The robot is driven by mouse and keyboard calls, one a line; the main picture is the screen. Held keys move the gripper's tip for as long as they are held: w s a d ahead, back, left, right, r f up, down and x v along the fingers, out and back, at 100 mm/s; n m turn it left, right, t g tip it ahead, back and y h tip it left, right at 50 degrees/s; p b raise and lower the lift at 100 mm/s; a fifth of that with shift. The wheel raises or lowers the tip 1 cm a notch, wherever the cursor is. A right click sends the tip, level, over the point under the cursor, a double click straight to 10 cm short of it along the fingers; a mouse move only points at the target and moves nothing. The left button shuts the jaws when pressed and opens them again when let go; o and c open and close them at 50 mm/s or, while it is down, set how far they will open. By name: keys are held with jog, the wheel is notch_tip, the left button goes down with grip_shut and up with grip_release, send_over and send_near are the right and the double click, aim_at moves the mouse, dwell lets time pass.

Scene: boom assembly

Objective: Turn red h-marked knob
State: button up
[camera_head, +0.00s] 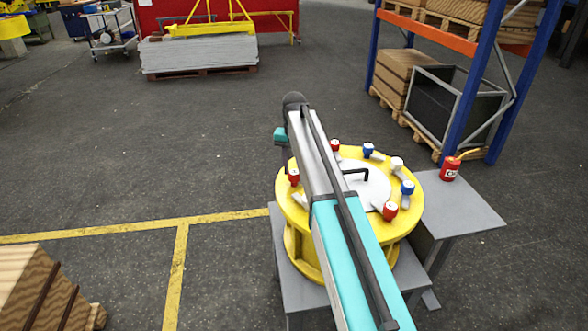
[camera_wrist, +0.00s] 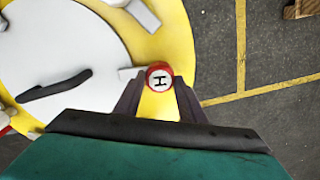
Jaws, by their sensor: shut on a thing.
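The red knob with a white top and a black H (camera_wrist: 159,78) is in the middle of the wrist view, near the rim of the yellow drum. My gripper (camera_wrist: 159,84) has one dark finger on each side of it and is shut on it. The H appears turned sideways in this view. In the head view, the red knob at the drum's left (camera_head: 293,177) seems to be the same one, its letter too small to read. My arm crosses over the drum there and largely hides my gripper.
The yellow drum (camera_head: 284,205) carries several other red, blue and white knobs around a white lid (camera_head: 374,192) with a black handle. A red can (camera_head: 450,168) stands on the grey side table (camera_head: 465,212). Shelving is at the back right; the floor left is open.

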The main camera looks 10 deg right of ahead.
aim_at(294, 172)
jog(key=o, duration=1)
jog(key=shift+o, duration=0.2)
notch_tip(294, 172, up, 14)
jog(key=p, duration=0.7)
jog(key=shift+f, duration=0.15)
